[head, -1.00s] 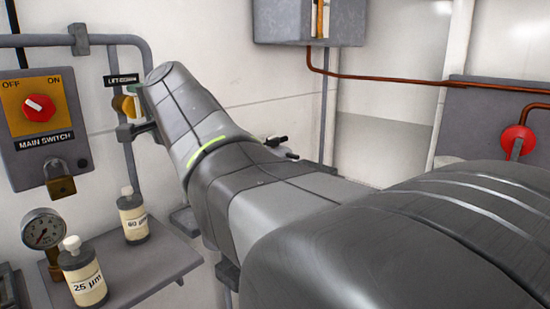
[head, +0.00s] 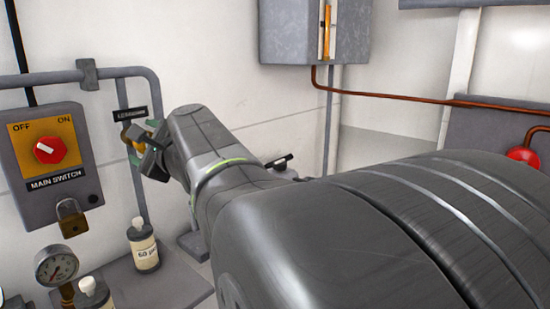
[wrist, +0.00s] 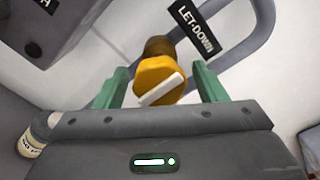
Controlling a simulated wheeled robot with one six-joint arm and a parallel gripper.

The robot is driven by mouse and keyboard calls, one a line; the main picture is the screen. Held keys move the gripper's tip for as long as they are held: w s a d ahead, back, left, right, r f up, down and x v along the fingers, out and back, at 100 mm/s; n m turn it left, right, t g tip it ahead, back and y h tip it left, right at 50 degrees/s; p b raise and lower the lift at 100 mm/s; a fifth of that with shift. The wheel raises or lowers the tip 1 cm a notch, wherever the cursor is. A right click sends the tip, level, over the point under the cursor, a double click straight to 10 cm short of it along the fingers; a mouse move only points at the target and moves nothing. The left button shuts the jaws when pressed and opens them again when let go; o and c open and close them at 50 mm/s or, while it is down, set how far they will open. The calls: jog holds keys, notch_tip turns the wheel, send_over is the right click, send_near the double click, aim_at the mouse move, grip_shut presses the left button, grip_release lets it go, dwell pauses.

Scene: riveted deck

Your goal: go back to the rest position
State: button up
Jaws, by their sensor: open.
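My gripper (wrist: 161,88) is open in the wrist view, its two green fingers apart. A yellow knob with a white bar (wrist: 160,82) shows between the fingers; I cannot tell whether they touch it. A black label reading LET-DOWN (wrist: 196,27) is beside the knob. In the head view my gripper (head: 146,146) is at the left, close to the wall pipe, and largely hidden by my own wrist. The yellow knob (head: 130,136) shows only in part there.
A main switch box (head: 48,165) with a red knob and a padlock (head: 70,218) is at the left. A gauge (head: 55,265) and bottles, one of them white-labelled (head: 143,245), stand on a shelf below. A grey box (head: 285,32) hangs on the wall. A copper pipe (head: 400,97) runs right.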

jog(key=m+p, duration=0.4)
jog(key=m, duration=0.1)
jog(key=shift+r+m, duration=0.15)
jog(key=shift+m, duration=0.25)
jog(key=shift+f+m+p, duration=0.2)
jog(key=shift+m+p, duration=0.55)
jog(key=shift+m, duration=0.65)
jog(key=shift+s, duration=0.1)
